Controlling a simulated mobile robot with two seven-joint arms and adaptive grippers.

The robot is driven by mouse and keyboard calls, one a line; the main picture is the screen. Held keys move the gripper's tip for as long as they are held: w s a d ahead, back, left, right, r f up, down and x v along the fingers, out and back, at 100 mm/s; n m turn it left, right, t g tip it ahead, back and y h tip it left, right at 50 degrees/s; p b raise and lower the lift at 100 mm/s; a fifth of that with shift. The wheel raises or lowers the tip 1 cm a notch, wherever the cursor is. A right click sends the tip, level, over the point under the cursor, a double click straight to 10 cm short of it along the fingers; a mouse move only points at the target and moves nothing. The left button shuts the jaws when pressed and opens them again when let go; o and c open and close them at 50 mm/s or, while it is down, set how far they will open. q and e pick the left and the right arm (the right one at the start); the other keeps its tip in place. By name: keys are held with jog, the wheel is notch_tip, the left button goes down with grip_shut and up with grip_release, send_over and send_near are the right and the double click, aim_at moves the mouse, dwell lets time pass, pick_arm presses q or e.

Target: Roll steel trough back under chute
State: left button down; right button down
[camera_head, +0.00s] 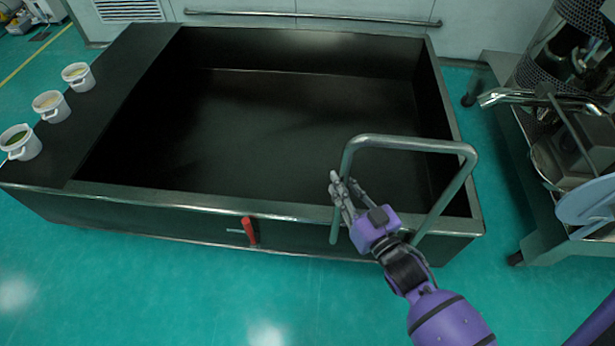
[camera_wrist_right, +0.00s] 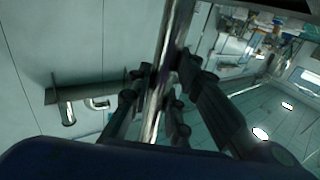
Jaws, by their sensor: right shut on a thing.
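The steel trough (camera_head: 330,215) is a wide, dark, open tub that fills the middle of the head view. Its inside looks empty. A bent steel push handle (camera_head: 410,143) rises from its near right side. My right gripper (camera_head: 341,185) is at the left leg of this handle, shut on it. In the right wrist view the handle bar (camera_wrist_right: 160,90) runs between the fingers of the right gripper (camera_wrist_right: 155,95). A red lever (camera_head: 250,231) sits on the trough's near wall. My left gripper is not in view. No chute can be made out with certainty.
Several white buckets (camera_head: 50,106) stand on the trough's left ledge. A steel machine on a wheeled frame (camera_head: 545,190) stands at the right, with a gap between it and the trough. A wall with a rail (camera_head: 312,17) lies behind. The green floor (camera_head: 150,290) in front is clear.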

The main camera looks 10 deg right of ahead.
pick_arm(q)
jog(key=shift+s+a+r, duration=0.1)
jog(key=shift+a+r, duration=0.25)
pick_arm(e)
jog(key=s+d, duration=0.3)
jog(key=d, duration=0.7)
jog(key=s+d, duration=0.3)
jog(key=d, duration=0.8)
jog(key=shift+s, duration=0.15)
jog(key=shift+r, duration=0.1)
jog(key=c, duration=1.6)
grip_release()
jog(key=shift+d, duration=0.1)
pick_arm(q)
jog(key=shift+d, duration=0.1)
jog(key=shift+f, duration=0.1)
pick_arm(e)
jog(key=v, duration=1.2)
jog(key=shift+s, duration=0.1)
